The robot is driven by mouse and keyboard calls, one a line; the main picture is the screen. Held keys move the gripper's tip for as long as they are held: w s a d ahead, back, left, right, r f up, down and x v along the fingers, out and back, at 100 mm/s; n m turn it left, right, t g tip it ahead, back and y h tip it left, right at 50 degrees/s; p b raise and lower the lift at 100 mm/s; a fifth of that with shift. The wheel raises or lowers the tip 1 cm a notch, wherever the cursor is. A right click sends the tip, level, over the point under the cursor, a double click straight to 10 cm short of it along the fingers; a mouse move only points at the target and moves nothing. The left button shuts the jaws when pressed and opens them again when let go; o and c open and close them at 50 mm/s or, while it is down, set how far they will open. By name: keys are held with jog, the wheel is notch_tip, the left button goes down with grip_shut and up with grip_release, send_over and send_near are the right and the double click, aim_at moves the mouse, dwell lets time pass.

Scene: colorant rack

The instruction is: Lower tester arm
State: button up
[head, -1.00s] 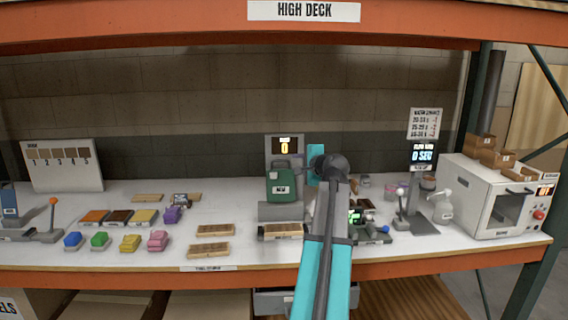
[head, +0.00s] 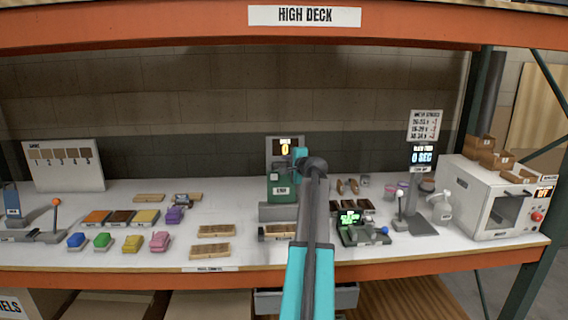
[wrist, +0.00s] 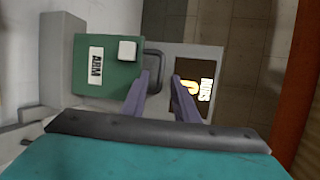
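The tester's arm is a green block (head: 281,190) with a white label, on a grey tester (head: 279,212) near the middle of the bench. The wrist view shows the green block (wrist: 108,75) large, labelled ARM, with a white knob and a dark loop handle (wrist: 153,59) at its right edge. My gripper (wrist: 162,76) is open. Its two fingers reach toward the handle and the display side, the left finger overlapping the loop; I cannot tell whether they touch. In the head view my gripper partly hides the tester's upper right. The tester display (head: 284,149) reads 0.
Wooden sample blocks (head: 214,250) lie left of the tester. A small device with a lit green display (head: 350,217) stands to its right. A white oven (head: 492,199) is at the far right. The orange shelf beam (head: 150,32) runs overhead.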

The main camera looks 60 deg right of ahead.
jog(key=shift+x, duration=0.8)
jog(key=shift+c, duration=0.2)
grip_shut()
dwell(0.8)
